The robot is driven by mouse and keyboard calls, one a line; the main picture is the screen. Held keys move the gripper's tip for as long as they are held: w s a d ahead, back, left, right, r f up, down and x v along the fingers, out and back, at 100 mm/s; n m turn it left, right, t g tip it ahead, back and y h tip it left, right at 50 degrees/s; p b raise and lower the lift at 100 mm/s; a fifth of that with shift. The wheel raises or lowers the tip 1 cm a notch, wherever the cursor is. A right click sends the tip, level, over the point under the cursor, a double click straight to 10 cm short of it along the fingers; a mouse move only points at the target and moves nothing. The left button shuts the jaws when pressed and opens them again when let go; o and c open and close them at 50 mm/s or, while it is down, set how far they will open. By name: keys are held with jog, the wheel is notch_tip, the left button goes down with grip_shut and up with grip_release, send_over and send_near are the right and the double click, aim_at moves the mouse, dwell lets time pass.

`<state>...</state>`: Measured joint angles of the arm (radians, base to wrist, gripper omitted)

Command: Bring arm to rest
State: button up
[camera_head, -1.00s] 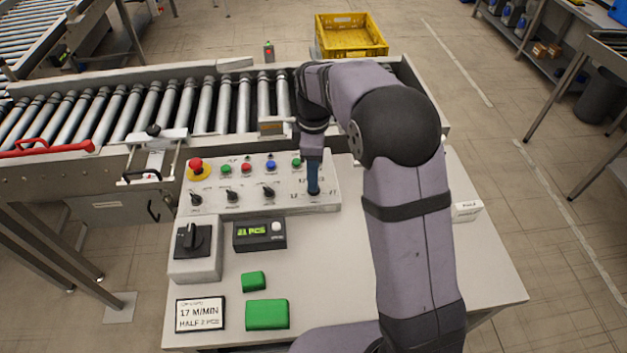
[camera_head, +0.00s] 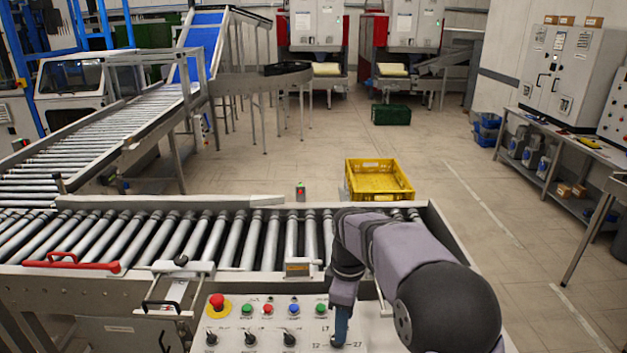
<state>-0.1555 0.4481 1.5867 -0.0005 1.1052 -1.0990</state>
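My gripper (camera_head: 341,325) is at the lower middle of the head view, pointing down over the right end of the control panel (camera_head: 217,331). Its blue tip is at the rightmost knob of the panel, above the marks there. I cannot tell whether it touches the knob, which is hidden behind it. Whether the fingers are open or shut is too small to tell. My purple and black arm reaches in from the lower right, bent at the elbow.
The panel carries a red mushroom button (camera_head: 216,302), coloured buttons and black knobs. Behind it runs the roller conveyor (camera_head: 180,212) with a red handle (camera_head: 70,263) at left. A yellow crate (camera_head: 379,195) stands beyond it. Open floor lies to the right.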

jog(key=s+d+f+m, duration=0.2)
jog(key=s+m, duration=0.5)
jog(key=s, duration=0.4)
jog(key=s+d+f+m, duration=0.3)
jog(key=s+d+m, duration=0.2)
jog(key=s, duration=0.6)
jog(key=shift+s+f+m, duration=0.15)
jog(key=shift+f+m, duration=0.05)
jog(key=shift+m, duration=1)
